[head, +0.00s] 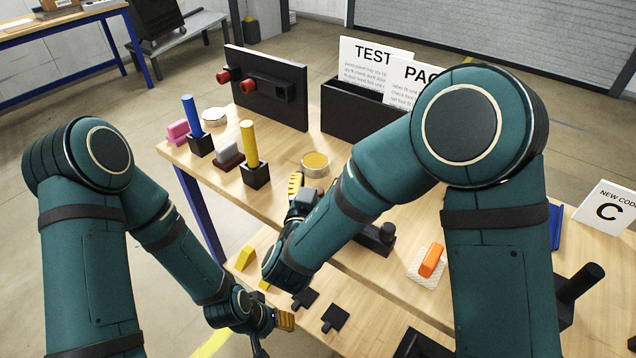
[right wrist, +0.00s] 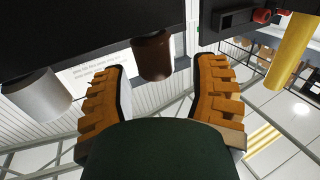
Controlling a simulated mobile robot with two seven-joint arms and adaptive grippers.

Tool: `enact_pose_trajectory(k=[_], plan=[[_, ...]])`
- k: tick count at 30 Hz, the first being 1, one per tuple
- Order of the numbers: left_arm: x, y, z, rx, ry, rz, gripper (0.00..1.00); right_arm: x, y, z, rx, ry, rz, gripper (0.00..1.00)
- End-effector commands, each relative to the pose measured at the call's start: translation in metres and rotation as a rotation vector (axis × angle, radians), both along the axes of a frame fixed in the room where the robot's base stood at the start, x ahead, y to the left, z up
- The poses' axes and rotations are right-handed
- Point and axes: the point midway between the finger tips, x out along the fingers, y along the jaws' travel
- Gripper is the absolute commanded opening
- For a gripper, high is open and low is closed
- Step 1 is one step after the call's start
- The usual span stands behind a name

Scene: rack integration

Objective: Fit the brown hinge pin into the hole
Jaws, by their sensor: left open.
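In the right wrist view, which looks upside down, the brown hinge pin (right wrist: 152,58) sticks out from a dark block (right wrist: 90,28). It shows between the orange ribbed fingertips of my right gripper (right wrist: 162,66). These fingers are wide apart, with a gap on each side of the pin. In the head view my right gripper (head: 296,188) is over the table, partly behind its own arm, and I cannot make out the pin. My left gripper (head: 284,320) is low by the lower shelf, open, with nothing seen in it. I cannot make out the hole.
A pale cylinder (right wrist: 38,94) stands beside the pin. On the table are a blue post (head: 191,115), a yellow post (head: 249,142), a round yellow-topped disc (head: 315,162), a dark panel with red knobs (head: 270,85) and an orange block (head: 432,260). Small black parts (head: 335,318) lie on the lower shelf.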

Motion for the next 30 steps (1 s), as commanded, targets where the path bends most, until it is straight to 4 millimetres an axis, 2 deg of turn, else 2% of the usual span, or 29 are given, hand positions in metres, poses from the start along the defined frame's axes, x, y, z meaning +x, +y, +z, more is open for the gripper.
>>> enact_pose_trajectory(k=[4, 8, 21, 25, 30], plan=[[0.000, 0.000, 0.000, 0.000, 0.000, 0.000, 0.53, -0.002, 0.001, 0.000, 0.000, 0.001, 0.001, 0.60], [0.000, 0.000, 0.000, 0.000, 0.000, 0.000, 0.53, -0.014, 0.004, 0.000, 0.001, 0.002, 0.003, 0.60], [0.000, 0.000, 0.000, 0.000, 0.000, 0.000, 0.53, -0.095, 0.024, 0.000, -0.002, 0.000, 0.004, 0.60], [0.000, 0.000, 0.000, 0.000, 0.000, 0.000, 0.53, -0.109, 0.028, 0.001, 0.000, 0.000, 0.003, 0.60], [0.000, 0.000, 0.000, 0.000, 0.000, 0.000, 0.53, -0.117, 0.029, 0.001, 0.000, 0.000, 0.001, 0.60]])
